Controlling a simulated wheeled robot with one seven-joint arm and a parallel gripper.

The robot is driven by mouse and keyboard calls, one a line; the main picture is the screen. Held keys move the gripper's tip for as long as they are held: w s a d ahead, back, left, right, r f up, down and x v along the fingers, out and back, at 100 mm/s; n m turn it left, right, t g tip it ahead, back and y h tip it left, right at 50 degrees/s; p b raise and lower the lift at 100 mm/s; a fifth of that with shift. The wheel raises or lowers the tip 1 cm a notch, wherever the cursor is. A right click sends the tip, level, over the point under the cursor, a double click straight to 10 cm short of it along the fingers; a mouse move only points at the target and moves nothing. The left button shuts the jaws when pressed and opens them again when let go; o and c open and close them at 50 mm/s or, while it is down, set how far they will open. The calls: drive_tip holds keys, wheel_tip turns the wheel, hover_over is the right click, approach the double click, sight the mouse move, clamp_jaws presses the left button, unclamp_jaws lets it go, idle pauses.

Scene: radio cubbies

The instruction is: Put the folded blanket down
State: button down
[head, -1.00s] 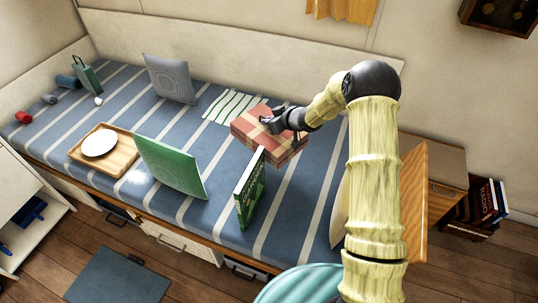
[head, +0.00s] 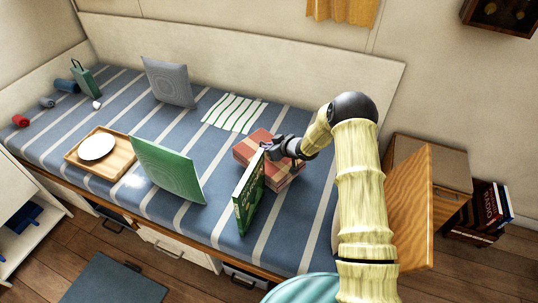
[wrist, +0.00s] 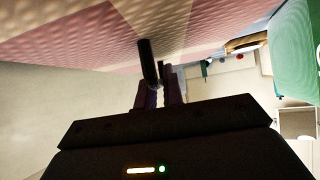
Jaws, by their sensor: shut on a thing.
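The folded blanket (head: 257,142) is a red and beige plaid block over the right half of the striped bed (head: 211,192). The upright green book (head: 248,195) hides part of its front left side. I cannot tell whether the blanket touches the mattress. In the wrist view the plaid blanket (wrist: 90,38) fills the top left, with my gripper's fingers (wrist: 160,80) against it.
A striped green and white cloth (head: 234,113) lies just behind the blanket. A green cushion (head: 168,168), a tray (head: 119,160) with a white plate, and a grey cushion (head: 168,82) stand to the left. An orange wooden panel (head: 412,205) stands right of the bed.

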drive_tip(key=shift+f+b, duration=0.4)
drive_tip(key=shift+f, duration=1.55)
drive_tip(key=shift+f, duration=0.1)
drive_tip(key=c, duration=1.5)
unclamp_jaws()
drive_tip(key=shift+f, duration=0.1)
drive_tip(key=shift+s+d+r, duration=0.15)
drive_tip(key=shift+r, duration=0.15)
wheel_tip(320, 180, up, 6)
drive_tip(key=p, duration=0.2)
hover_over(288, 166)
drive_tip(key=shift+s+r, duration=0.1)
drive_tip(key=shift+r, duration=0.1)
